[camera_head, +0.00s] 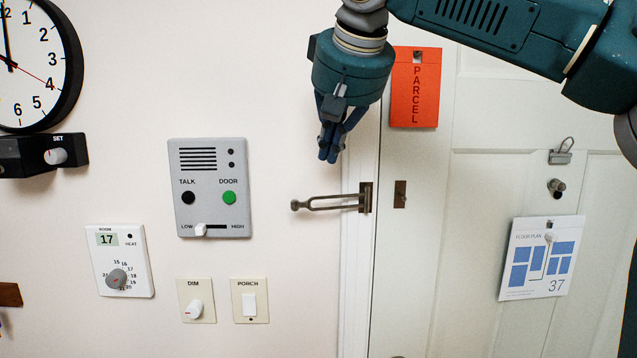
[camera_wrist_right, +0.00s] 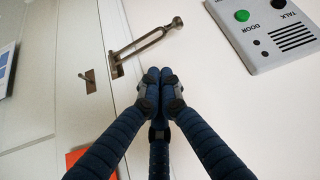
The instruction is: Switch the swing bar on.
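The swing bar (camera_head: 332,204) is a brown metal loop with a knob at its left end. It is hinged at a plate (camera_head: 365,197) on the door frame and sticks out left over the wall. A small catch plate (camera_head: 400,194) with a stud is on the door, apart from the bar. My right gripper (camera_head: 328,157) hangs above the bar, fingers down and together, with nothing seen between them. In the right wrist view the closed fingertips (camera_wrist_right: 163,78) are close to the bar (camera_wrist_right: 150,40) but seem apart from it. My left gripper is out of view.
An intercom panel (camera_head: 209,160) is on the wall left of the bar. A thermostat (camera_head: 120,262), dimmer (camera_head: 196,301) and porch switch (camera_head: 249,301) are lower. An orange parcel tag (camera_head: 415,88) and a floor plan (camera_head: 541,257) hang on the door. The wall below the bar is clear.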

